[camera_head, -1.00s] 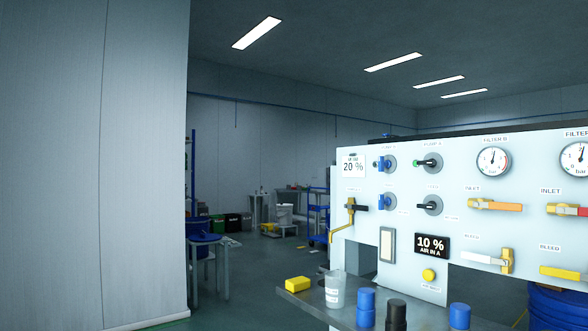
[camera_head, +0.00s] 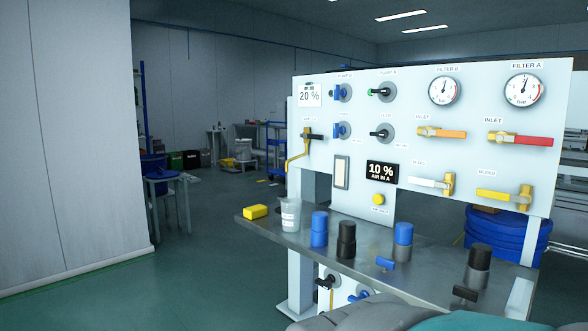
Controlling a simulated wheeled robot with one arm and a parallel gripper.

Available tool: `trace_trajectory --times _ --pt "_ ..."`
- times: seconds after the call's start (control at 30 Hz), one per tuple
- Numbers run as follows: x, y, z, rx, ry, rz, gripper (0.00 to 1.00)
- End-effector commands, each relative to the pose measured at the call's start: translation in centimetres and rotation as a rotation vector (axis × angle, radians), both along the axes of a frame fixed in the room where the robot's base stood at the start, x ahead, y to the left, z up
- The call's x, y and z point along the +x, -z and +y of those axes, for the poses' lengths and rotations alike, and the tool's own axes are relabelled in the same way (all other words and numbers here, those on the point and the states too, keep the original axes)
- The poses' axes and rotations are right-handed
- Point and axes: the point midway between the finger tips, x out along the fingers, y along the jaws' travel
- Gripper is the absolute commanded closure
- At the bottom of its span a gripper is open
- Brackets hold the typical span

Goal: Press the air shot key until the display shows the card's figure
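The white panel (camera_head: 275,200) stands on the right side of the view. Its black display (camera_head: 382,172) reads "10 % AIR IN A". The card (camera_head: 309,95) at the panel's upper left reads "20 %". The round yellow air shot key (camera_head: 378,199) sits just below the display, with a small label under it. My gripper is not in view, so its distance from the key cannot be told.
Valve handles and gauges (camera_head: 444,90) cover the panel. Green floor at left is clear.

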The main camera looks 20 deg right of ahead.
Motion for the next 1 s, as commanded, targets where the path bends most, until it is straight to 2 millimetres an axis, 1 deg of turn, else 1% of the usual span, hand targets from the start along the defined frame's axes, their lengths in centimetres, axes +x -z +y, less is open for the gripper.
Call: trace_trajectory --times 0.27,0.67,1.0 --pt "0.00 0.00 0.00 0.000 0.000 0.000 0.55" --pt "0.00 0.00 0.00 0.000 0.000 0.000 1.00" --pt "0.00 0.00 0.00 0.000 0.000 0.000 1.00"
